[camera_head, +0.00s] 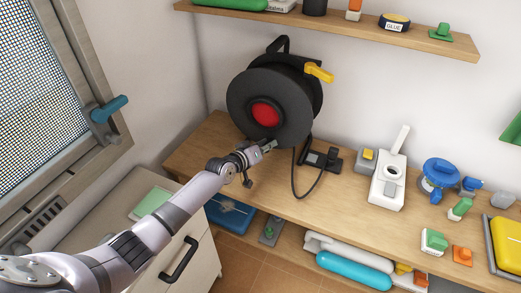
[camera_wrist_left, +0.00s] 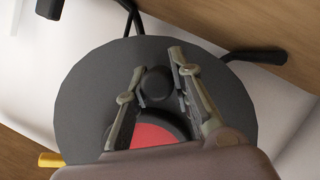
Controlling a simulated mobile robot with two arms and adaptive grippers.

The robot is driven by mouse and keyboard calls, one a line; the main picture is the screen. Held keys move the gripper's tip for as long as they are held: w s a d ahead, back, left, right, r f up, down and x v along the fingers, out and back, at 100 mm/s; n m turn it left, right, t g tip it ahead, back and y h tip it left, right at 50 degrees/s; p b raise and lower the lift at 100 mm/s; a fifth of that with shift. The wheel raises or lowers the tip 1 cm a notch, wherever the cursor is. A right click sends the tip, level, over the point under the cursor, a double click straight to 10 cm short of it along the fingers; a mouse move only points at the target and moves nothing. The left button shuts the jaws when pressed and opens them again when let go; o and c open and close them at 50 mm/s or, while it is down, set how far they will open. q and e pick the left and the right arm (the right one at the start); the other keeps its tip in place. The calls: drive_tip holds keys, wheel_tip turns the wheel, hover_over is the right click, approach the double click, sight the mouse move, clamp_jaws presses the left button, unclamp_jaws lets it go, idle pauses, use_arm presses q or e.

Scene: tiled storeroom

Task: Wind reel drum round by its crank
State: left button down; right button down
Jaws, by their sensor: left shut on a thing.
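The reel drum (camera_head: 243,97) is a large black disc with a red hub (camera_head: 265,113), upright in a black stand on the wooden bench. A yellow lever (camera_head: 319,72) sticks out at its upper right; its end also shows in the left wrist view (camera_wrist_left: 50,159). My left gripper (camera_head: 269,146) is at the lower edge of the drum's face. In the left wrist view, its fingers (camera_wrist_left: 157,76) are shut around the dark round crank knob (camera_wrist_left: 157,84), which stands beside the red hub. The crank arm behind the knob is mostly hidden. My right gripper is not in view.
A white device (camera_head: 388,182) and a blue item (camera_head: 440,172) stand to the right. A shelf (camera_head: 420,38) runs above; a window with a blue handle (camera_head: 108,109) is at left.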

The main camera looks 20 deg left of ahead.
use_arm(q)
drive_tip(key=shift+d+r+n+h+b, duration=0.15)
drive_tip(key=shift+d+n+h+b, duration=0.15)
drive_tip(key=shift+d+n+b, duration=0.4)
drive_tip(key=shift+d, duration=0.1)
drive_tip(key=c, duration=1.4)
unclamp_jaws()
drive_tip(key=v, duration=1.2)
drive_tip(key=shift+s, duration=0.1)
